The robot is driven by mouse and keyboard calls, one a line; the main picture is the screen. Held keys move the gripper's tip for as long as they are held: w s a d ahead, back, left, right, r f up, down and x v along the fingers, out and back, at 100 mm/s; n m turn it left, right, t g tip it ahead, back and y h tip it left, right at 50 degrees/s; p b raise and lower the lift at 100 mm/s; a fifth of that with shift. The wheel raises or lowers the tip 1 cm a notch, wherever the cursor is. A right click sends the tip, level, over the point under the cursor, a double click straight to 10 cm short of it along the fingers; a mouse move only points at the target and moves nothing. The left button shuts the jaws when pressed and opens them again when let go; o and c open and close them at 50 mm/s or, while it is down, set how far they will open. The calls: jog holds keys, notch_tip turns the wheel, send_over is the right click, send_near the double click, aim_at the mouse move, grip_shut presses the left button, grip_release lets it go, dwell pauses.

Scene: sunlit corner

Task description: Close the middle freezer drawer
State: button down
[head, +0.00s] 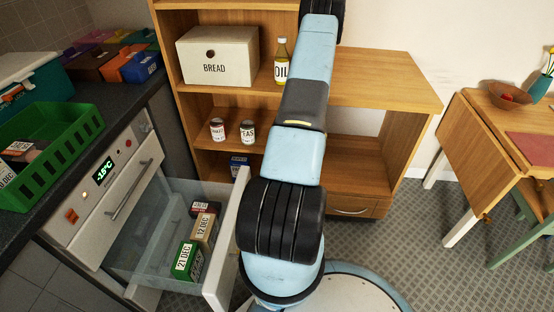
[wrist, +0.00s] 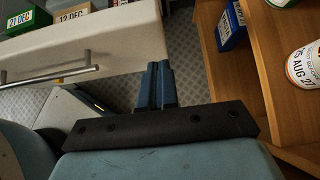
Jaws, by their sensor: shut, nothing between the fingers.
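The freezer drawer (head: 226,247) stands pulled out, below a shut drawer front with a handle (head: 130,190). It has clear sides and a white front, and holds several dated boxes, among them a green one (head: 188,261) marked 21 DEC. In the wrist view the white drawer front (wrist: 110,37) with its bar handle (wrist: 50,76) fills the upper left. My gripper (wrist: 158,66) is shut and empty, its blue fingers beside the right end of that front. I cannot tell whether they touch it. In the head view my gripper does not show.
A wooden shelf unit (head: 385,85) stands close to the right of the drawer, with jars (head: 248,132) and a blue box (wrist: 231,24) on it. A green crate (head: 60,147) sits on the counter. Grey patterned floor (head: 400,245) is free at the right, before a drop-leaf table (head: 505,130).

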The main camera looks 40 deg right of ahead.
jog(key=w+a+f, duration=0.3)
jog(key=w+a, duration=0.1)
jog(key=w, duration=0.2)
jog(key=shift+a+f, duration=0.15)
jog(key=shift+a, duration=0.2)
